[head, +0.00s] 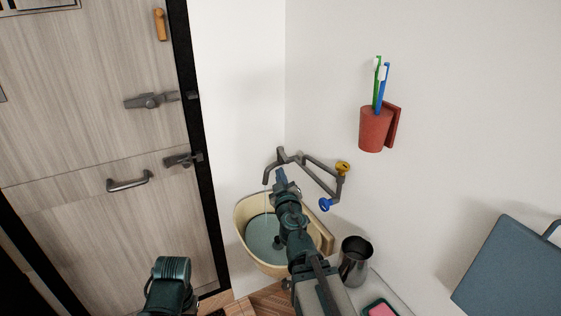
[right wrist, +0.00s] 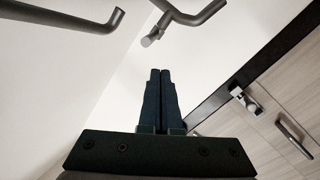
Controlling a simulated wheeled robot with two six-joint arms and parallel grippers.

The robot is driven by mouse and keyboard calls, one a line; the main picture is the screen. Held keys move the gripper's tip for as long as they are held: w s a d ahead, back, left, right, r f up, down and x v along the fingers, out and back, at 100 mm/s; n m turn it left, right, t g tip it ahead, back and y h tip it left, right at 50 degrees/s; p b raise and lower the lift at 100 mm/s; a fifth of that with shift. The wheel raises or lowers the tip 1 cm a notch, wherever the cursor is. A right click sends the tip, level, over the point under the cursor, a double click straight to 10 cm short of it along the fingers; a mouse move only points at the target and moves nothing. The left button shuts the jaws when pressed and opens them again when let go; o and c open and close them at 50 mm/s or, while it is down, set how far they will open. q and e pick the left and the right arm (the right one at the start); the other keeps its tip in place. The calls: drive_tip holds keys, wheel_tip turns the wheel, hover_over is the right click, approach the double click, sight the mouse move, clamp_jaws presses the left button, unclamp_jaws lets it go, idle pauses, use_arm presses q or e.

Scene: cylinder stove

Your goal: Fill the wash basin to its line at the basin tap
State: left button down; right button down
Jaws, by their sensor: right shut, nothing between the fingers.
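The cream wash basin (head: 241,222) stands at the wall corner with blue-green water (head: 262,236) in it. The basin tap (head: 318,181) is a grey wall pipe with a spout (head: 267,173) over the basin, a yellow handle (head: 343,168) and a blue handle (head: 325,205). A faint thin stream seems to fall from the spout. I cannot make out the fill line. My right gripper (head: 281,176) is shut and empty close to the spout, its arm crossing over the basin. In the right wrist view its fingers (right wrist: 160,73) are together below the grey pipes.
A dark metal jug (head: 354,262) stands right of the basin near a pink item (head: 380,310). A red cup (head: 375,129) with toothbrushes hangs on the wall. A wooden door (head: 90,90) with handles is at left. A blue-grey panel (head: 512,270) is at right.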

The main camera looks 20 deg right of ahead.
sight(285, 160)
drive_tip(key=a+n+g+h+p, duration=0.1)
drive_tip(key=a+n+h, duration=0.1)
drive_tip(key=a+n, duration=0.45)
drive_tip(key=w+d+n+b, duration=0.1)
drive_tip(key=w+d, duration=0.7)
drive_tip(key=d, duration=0.1)
drive_tip(key=shift+w+d+f+n, duration=0.15)
drive_tip(key=shift+w+f+n, duration=0.05)
drive_tip(key=shift+f+n, duration=0.15)
drive_tip(key=shift+s+d, duration=0.2)
drive_tip(key=shift+d, duration=0.35)
drive_tip(key=shift+s+d, duration=0.2)
drive_tip(key=shift+d, duration=0.35)
drive_tip(key=shift+a, duration=0.1)
